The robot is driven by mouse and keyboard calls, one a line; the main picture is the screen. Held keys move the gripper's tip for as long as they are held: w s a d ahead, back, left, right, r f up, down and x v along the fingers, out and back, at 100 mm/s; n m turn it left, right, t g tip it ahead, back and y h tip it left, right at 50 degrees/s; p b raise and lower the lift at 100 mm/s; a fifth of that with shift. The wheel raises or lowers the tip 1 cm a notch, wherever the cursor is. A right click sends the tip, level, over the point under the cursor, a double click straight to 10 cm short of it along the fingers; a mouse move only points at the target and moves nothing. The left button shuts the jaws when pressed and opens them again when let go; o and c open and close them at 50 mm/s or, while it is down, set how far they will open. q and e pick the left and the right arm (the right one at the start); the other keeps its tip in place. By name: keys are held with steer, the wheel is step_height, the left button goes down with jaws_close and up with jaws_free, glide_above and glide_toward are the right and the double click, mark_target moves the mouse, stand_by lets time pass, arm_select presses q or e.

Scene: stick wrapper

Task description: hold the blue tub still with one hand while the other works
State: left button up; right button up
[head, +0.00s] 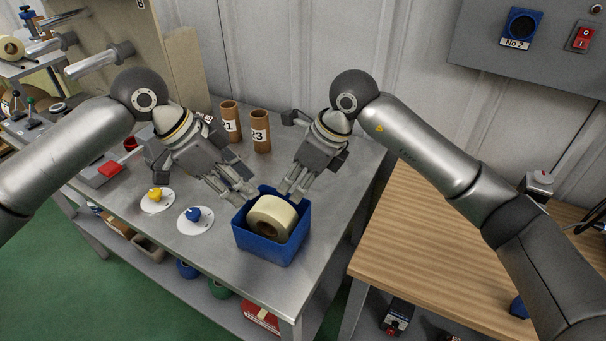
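The blue tub (268,250) stands on the metal table (180,257) near its front right corner. A cream roll of tape or film (284,216) with a brown core lies tilted inside it. My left gripper (243,197) is at the tub's back left rim, with its fingertips close to the rim. My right gripper (291,193) is at the tub's back rim, close to the roll's upper side. I cannot tell whether either gripper touches the tub or the roll, or how far the fingers are apart.
Two numbered brown tubes (260,131) stand behind the grippers. A yellow knob (155,194) and a blue knob (193,214) on white discs lie left of the tub. A wooden table (432,243) stands to the right, past a gap.

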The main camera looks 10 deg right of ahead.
steer(key=shift+w+d+f+t+h, duration=0.2)
steer(key=shift+w+d, duration=0.1)
steer(key=shift+w, duration=0.15)
steer(key=shift+w+d+f+t+h, duration=0.1)
steer(key=shift+w+d+h, duration=0.15)
steer(key=shift+w, duration=0.15)
steer(key=x, duration=1)
steer(key=shift+a, duration=0.15)
jaws_close()
